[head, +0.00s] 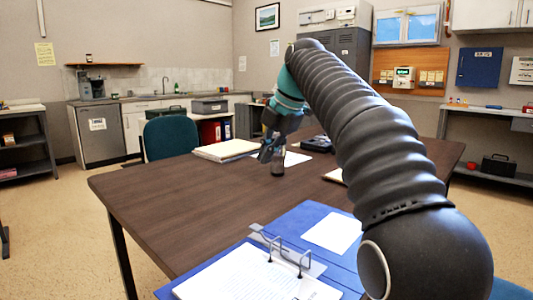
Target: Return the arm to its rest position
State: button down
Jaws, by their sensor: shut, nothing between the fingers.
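My arm reaches from the right foreground up and over the dark brown table (170,205) in the head view. My gripper (266,156) hangs at the arm's far end, low over the far part of the table. It is shut with nothing held. A small dark upright object with a lighter top (278,163) is just right of the gripper's fingers; I cannot tell whether they touch. The arm hides part of the table's right side.
An open blue ring binder (335,262) with papers lies on the near table edge. A paper stack (227,149) lies left of the gripper. A teal chair (171,138) stands behind the table. The table's left part is clear. A shelf (495,178) stands at the right wall.

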jog(key=s+d+f+m+h, duration=0.1)
jog(key=s+d+f+m, duration=0.3)
jog(key=s+m, duration=0.3)
jog(key=s+d+f+m+t+h, duration=0.1)
jog(key=s+d+f+m, duration=0.4)
jog(key=s+f+m, duration=0.1)
jog(key=s+d+f+m, duration=0.4)
jog(key=s+m, duration=0.3)
jog(key=s, duration=0.2)
jog(key=shift+s+d+f+m+t+h, duration=0.25)
jog(key=shift+d+f+m+t+h, duration=0.15)
jog(key=shift+f, duration=0.1)
jog(key=s+d+f+m+h, duration=0.1)
jog(key=s+d+f+m, duration=0.2)
jog(key=s+f+m, duration=0.4)
notch_tip(320, 180, down, 4)
jog(key=shift+s+f, duration=0.15)
jog(key=shift+s, duration=0.85)
